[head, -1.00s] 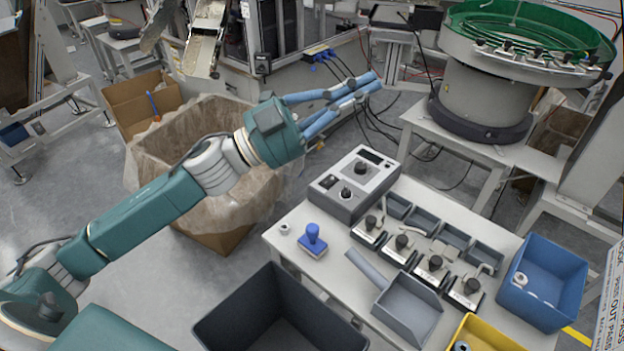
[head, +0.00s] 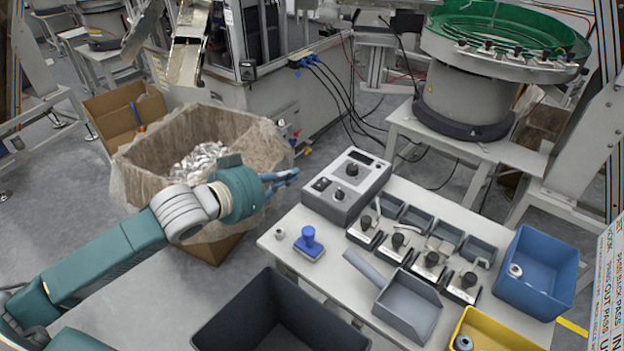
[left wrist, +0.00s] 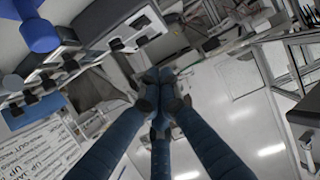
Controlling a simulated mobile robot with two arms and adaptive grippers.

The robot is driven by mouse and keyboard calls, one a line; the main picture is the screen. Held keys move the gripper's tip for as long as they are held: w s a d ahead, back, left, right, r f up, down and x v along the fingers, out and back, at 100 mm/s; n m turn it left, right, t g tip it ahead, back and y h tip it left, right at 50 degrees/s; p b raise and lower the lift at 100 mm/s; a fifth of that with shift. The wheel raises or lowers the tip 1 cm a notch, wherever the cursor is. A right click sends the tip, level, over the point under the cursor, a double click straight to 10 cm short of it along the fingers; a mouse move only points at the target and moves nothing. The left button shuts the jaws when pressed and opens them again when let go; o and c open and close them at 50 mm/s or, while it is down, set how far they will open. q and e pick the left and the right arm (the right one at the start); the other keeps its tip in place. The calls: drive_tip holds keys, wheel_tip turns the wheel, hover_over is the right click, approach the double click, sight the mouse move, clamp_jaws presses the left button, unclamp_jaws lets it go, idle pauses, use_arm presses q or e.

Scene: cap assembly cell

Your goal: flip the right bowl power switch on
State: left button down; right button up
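The grey control box (head: 347,188) stands at the back left corner of the white table. Its sloped top carries a small black switch (head: 321,184), two dark knobs and a dark display; the switch's position is too small to read. My left gripper (head: 294,174) is left of the box, apart from it, with its blue fingers pointing right towards it. In the left wrist view the fingertips (left wrist: 160,98) come together with nothing visible between them. The green vibratory bowl (head: 505,40) stands on its own table at the back right. My right gripper is not in view.
On the table (head: 300,269) are a blue-handled stamp (head: 309,243), several knobbed fixtures, a grey scoop-like tray (head: 408,305), a blue bin (head: 541,270) and a yellow bin (head: 497,333). A dark bin (head: 277,312) stands in front. A lined carton (head: 150,160) is behind my left arm.

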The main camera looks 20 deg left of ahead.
use_arm(q)
drive_tip(key=p, duration=0.1)
hover_over(322, 183)
drive_tip(key=s+a, duration=0.2)
drive_tip(key=s, duration=0.1)
wheel_tip(322, 183, down, 3)
drive_tip(key=shift+d, duration=0.1)
wheel_tip(322, 183, down, 4)
drive_tip(key=shift+w+r+p, duration=0.15)
drive_tip(key=shift+r+p, duration=0.1)
drive_tip(key=shift+p, duration=0.05)
drive_tip(key=shift+f, duration=0.5)
